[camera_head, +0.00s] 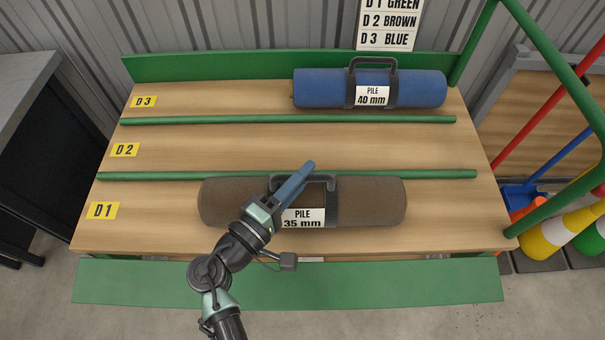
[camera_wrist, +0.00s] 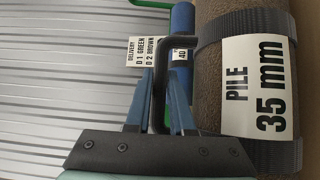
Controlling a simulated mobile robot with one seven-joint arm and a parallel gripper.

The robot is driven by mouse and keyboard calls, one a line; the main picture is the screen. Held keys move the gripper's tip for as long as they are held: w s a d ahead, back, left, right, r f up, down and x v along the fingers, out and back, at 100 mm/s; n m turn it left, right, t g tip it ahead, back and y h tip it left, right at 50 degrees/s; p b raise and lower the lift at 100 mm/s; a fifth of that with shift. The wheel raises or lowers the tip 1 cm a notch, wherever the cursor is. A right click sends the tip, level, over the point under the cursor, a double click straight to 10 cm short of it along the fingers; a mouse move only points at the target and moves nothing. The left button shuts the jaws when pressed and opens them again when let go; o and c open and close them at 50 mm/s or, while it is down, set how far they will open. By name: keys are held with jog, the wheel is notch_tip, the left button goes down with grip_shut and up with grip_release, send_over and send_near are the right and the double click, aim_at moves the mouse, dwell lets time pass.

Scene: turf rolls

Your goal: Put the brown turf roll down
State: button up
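The brown turf roll (camera_head: 370,203), labelled "PILE 35 mm", lies crosswise over the front D1 lane (camera_head: 145,215) of the wooden rack. Its black handle also shows in the wrist view (camera_wrist: 159,90), beside the brown roll (camera_wrist: 220,20). My gripper (camera_head: 307,168) has its blue fingers on either side of the handle and looks shut on it. In the wrist view my gripper (camera_wrist: 160,85) hides part of the handle. I cannot tell whether the roll's underside touches the boards. The middle D2 lane (camera_head: 210,150) is empty.
A blue turf roll (camera_head: 420,88), labelled "PILE 40 mm", lies in the back D3 lane. Green rails (camera_head: 290,120) separate the lanes. A board (camera_head: 389,22) reads D1 green, D2 brown, D3 blue. A green post (camera_head: 550,45) and poles stand right.

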jog(key=o, duration=0.4)
jog(key=shift+r, duration=0.25)
jog(key=v, duration=1.2)
jog(key=w+d+r+m+y, duration=0.2)
jog(key=w+r+m+y, duration=0.3)
jog(key=w+r, duration=0.7)
jog(key=w+d+r+m+t+y, duration=0.1)
jog(key=w+r+m+t+y, duration=0.2)
jog(key=r, duration=1.1)
jog(key=s+d+r+m+t+y, duration=0.1)
jog(key=s+r+t, duration=0.4)
jog(key=r, duration=0.9)
jog(key=s+d+r+m+t+y, duration=0.1)
jog(key=s+r+t, duration=0.4)
jog(key=r, duration=0.9)
jog(key=s+d+y, duration=0.1)
jog(key=s+d, duration=0.1)
jog(key=s, duration=0.1)
